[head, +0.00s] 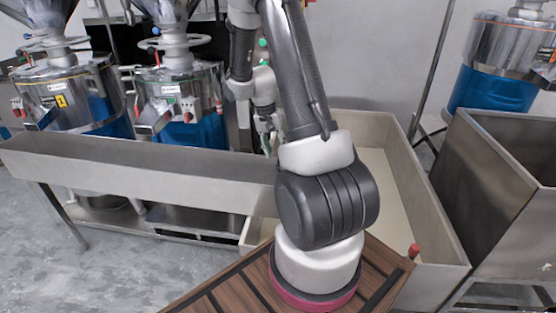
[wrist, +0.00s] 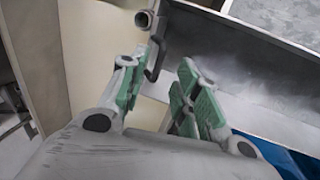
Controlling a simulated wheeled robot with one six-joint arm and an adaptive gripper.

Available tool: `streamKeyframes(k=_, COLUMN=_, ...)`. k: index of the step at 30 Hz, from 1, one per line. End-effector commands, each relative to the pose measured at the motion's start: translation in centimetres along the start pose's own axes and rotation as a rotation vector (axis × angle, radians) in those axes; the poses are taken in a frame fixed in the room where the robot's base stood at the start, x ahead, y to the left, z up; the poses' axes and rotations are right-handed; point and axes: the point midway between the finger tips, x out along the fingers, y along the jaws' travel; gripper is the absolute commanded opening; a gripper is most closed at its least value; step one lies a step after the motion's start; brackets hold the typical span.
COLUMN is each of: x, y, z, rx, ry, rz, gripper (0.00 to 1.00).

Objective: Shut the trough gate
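The long grey metal trough (head: 140,172) runs from the left to the middle of the head view. Its dark inside (wrist: 235,60) shows at the right of the wrist view. In the head view my gripper (head: 267,130) is small and partly hidden by my arm.
A beige open bin (head: 440,225) stands right of the trough's end. A steel hopper (head: 510,160) stands farther right. Grinders with blue bands (head: 190,130) are behind the trough. Grey floor (head: 100,265) is clear at the front left.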

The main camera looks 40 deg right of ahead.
Motion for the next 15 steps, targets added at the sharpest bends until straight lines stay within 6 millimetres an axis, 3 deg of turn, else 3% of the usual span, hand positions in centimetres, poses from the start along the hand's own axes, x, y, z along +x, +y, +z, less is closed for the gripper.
streamKeyframes(k=6, x=3.5, y=0.1, z=0.1, rx=-0.001, ry=-0.003, rz=0.002, gripper=0.32)
streamKeyframes(k=15, x=4.6, y=0.0, z=0.0, rx=-0.001, ry=-0.001, rz=0.000, gripper=0.32)
